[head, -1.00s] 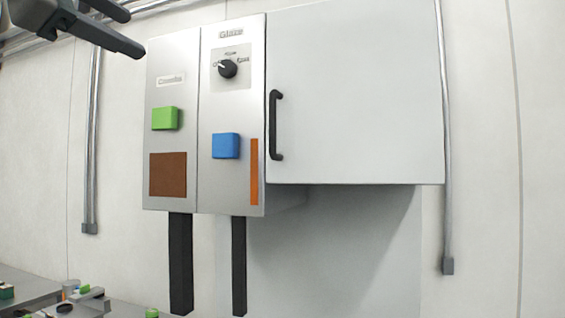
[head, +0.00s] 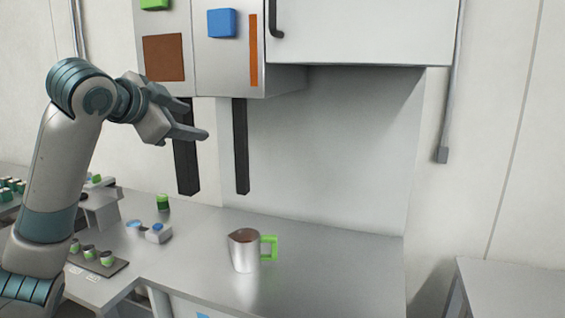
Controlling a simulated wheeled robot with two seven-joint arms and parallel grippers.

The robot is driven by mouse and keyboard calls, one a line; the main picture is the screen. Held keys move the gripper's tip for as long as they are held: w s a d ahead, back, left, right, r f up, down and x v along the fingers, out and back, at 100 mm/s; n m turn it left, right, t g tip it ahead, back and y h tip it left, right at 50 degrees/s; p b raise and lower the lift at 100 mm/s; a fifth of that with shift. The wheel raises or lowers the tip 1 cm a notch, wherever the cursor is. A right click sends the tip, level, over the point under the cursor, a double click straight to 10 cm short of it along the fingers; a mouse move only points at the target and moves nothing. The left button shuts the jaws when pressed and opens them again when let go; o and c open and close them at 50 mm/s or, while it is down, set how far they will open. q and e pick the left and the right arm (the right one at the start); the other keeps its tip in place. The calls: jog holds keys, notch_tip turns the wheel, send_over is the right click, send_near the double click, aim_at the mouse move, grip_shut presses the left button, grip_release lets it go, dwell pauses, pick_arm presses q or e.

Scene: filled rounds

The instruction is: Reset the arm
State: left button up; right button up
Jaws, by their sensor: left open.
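My left arm comes in from the left of the head view, bent at the elbow. My left gripper (head: 191,132) is open and empty, with its fingers pointing right. It is raised well above the counter, in front of the two black spouts under the dispenser panel. My right gripper is not in view.
A metal pitcher with a green handle (head: 245,250), holding brown contents, stands on the grey counter (head: 340,262). A dispenser panel (head: 228,70) and white cabinet (head: 365,28) hang above. A rack of small cups (head: 98,260) and a green-topped jar (head: 162,202) stand left.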

pick_arm(q)
jog(key=s+d+f+n+g+y, duration=0.1)
jog(key=s+f+n+g, duration=0.15)
jog(key=f, duration=1.55)
jog(key=s+d+f+n+g, duration=0.1)
jog(key=s+f, duration=0.2)
jog(key=f, duration=1.6)
jog(key=s+a+f+n+g+y, duration=0.1)
jog(key=s+f+n+g, duration=0.25)
jog(key=s+f, duration=1.45)
jog(key=s+a+f+n+g+y, duration=0.1)
jog(key=s+a+f+n, duration=0.1)
jog(key=s+f, duration=0.65)
jog(key=s+a+f+n+g+y, duration=0.15)
jog(key=s+f, duration=0.25)
jog(key=s, duration=1)
notch_tip(320, 180, down, 24)
jog(key=w+d, duration=0.1)
jog(key=w, duration=0.1)
jog(key=s+f, duration=0.6)
jog(key=f, duration=0.3)
jog(key=s+f, duration=0.6)
jog(key=f, duration=0.4)
jog(key=shift+s+a+h, duration=0.15)
jog(key=shift+a+h, duration=0.3)
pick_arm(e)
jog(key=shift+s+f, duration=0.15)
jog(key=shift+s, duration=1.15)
